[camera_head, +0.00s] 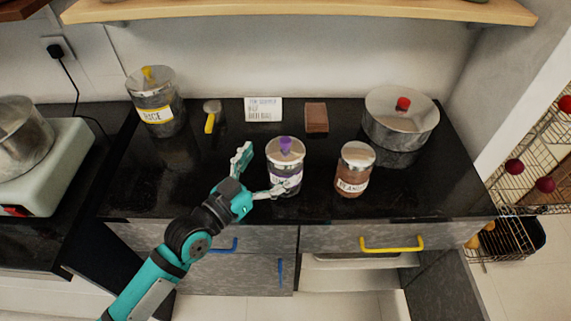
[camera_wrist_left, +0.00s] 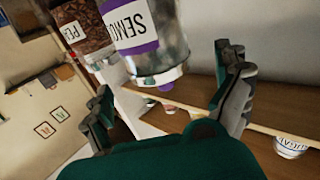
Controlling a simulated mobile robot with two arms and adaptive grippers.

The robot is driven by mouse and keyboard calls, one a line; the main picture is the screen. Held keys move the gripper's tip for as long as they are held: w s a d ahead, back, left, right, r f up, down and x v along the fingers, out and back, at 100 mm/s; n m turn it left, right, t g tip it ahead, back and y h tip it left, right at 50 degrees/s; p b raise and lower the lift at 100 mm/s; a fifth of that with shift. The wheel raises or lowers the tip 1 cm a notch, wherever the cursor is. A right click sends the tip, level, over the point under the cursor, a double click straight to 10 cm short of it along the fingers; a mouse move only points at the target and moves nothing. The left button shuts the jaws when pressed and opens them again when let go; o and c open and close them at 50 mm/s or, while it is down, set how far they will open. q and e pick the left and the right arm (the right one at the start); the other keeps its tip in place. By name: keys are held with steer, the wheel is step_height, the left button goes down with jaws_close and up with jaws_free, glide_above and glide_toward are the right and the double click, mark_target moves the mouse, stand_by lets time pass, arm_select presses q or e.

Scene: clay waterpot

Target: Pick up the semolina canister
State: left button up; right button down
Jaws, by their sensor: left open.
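The semolina canister (camera_head: 287,161) is a clear jar with a metal lid, a purple knob and a purple-edged label. It stands upright on the black counter near its front edge. My left gripper (camera_head: 262,172) is open just left of it. One finger is behind and left of the canister; the other crosses in front of its lower part and hides some of the label. In the left wrist view the canister (camera_wrist_left: 140,28) appears inverted, with "SEMO" readable, between and beyond the open fingers (camera_wrist_left: 168,95). I cannot tell whether a finger touches it. My right gripper is not in view.
A peanut jar (camera_head: 355,170) stands close on the right. A rice canister (camera_head: 157,103), a yellow-handled utensil (camera_head: 211,117), a white card (camera_head: 263,109), a brown block (camera_head: 316,118) and a lidded pot (camera_head: 400,119) are farther back. A shelf (camera_head: 300,11) hangs above.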

mark_target(297, 141)
arm_select(q)
steer(key=p+x, duration=0.1)
steer(key=x, duration=0.4)
steer(key=shift+w+d, duration=0.25)
steer(key=shift+d, duration=0.05)
steer(key=shift+a, duration=0.1)
steer(key=c, duration=1.6)
steer(key=shift+o, duration=0.2)
steer(key=shift+r, duration=0.1)
